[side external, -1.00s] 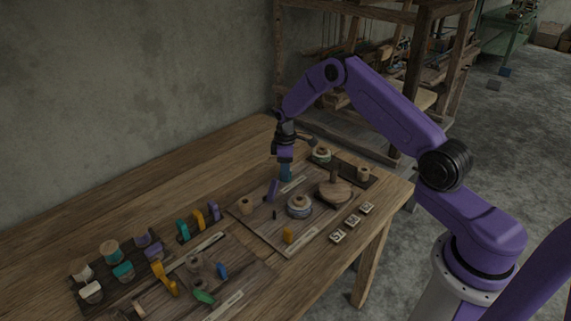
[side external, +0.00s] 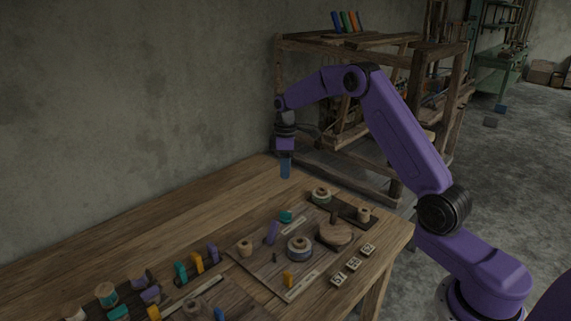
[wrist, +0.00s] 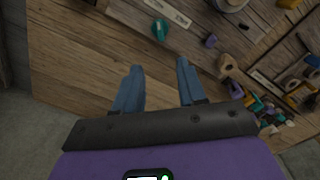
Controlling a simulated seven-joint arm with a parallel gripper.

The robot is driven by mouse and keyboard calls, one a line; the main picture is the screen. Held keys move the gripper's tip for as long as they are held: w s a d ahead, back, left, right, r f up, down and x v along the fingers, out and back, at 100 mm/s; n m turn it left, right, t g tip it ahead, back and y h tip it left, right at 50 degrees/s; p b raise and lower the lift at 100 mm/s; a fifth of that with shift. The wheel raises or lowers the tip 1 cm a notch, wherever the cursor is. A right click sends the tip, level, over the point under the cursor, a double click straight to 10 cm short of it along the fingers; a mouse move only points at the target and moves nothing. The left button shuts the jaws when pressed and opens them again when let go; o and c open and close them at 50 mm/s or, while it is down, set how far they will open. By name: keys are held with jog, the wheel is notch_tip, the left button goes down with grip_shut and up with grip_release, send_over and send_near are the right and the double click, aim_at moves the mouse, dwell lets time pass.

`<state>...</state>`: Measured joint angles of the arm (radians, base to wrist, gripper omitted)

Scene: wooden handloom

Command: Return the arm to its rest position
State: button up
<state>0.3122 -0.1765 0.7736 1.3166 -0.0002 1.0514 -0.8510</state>
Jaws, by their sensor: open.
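My gripper (side external: 285,172) hangs in the air above the back part of the wooden table (side external: 205,215), pointing down. In the wrist view its two blue fingers (wrist: 160,82) are apart with nothing between them. A teal piece (side external: 286,217) lies on the board (side external: 262,262) below my gripper. The teal piece also shows in the wrist view (wrist: 159,30), beyond the fingertips.
Spools, a round wooden piece (side external: 336,234) and a purple piece (side external: 272,232) sit on the boards. Several small tiles (side external: 353,264) lie near the front edge. A wooden loom frame (side external: 300,60) stands behind the table. The air around my gripper is clear.

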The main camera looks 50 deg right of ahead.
jog(key=shift+r, duration=0.55)
jog(key=shift+a, duration=0.1)
jog(key=s+a+r+n, duration=0.1)
jog(key=s+a+r, duration=0.2)
jog(key=s+a, duration=0.6)
jog(key=s+a+r+n, duration=0.1)
jog(key=s+a+r, duration=0.3)
jog(key=s+a, duration=0.45)
jog(key=s+d+f+n, duration=0.1)
jog(key=s+d+n, duration=0.1)
jog(key=s, duration=2.3)
jog(key=shift+s, duration=0.2)
jog(key=shift+o, duration=0.3)
